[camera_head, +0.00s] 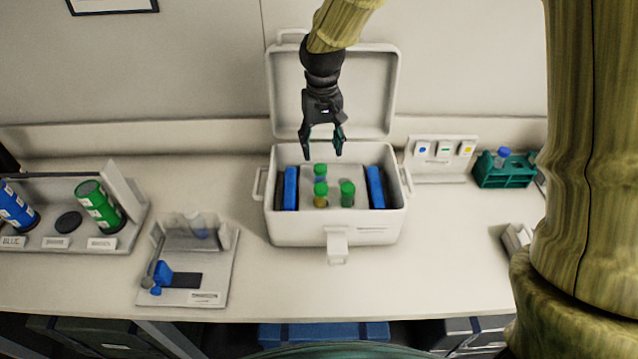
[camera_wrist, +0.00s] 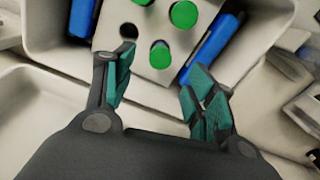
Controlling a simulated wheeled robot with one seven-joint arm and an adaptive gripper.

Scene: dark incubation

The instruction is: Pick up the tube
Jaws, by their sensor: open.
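Three green-capped tubes stand upright in a pale insert inside the open white cooler box (camera_head: 290,232): a back tube (camera_head: 320,170), a front-left tube (camera_head: 321,190) with a yellowish body, and a front-right tube (camera_head: 347,190). Green caps also show in the wrist view, one (camera_wrist: 160,55) between my fingers in the picture and another (camera_wrist: 184,14) farther up. My gripper (camera_head: 323,154) points down over the back of the box, open and empty, apart from the caps. Which tube the task means cannot be told.
Blue packs (camera_head: 291,188) (camera_head: 376,187) line the box sides, and its lid (camera_head: 333,95) stands open behind my gripper. A teal rack (camera_head: 505,172) with a blue-capped tube is at right. A grey tray (camera_head: 215,275) and canister holder (camera_head: 130,232) are at left. The front counter is mostly clear.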

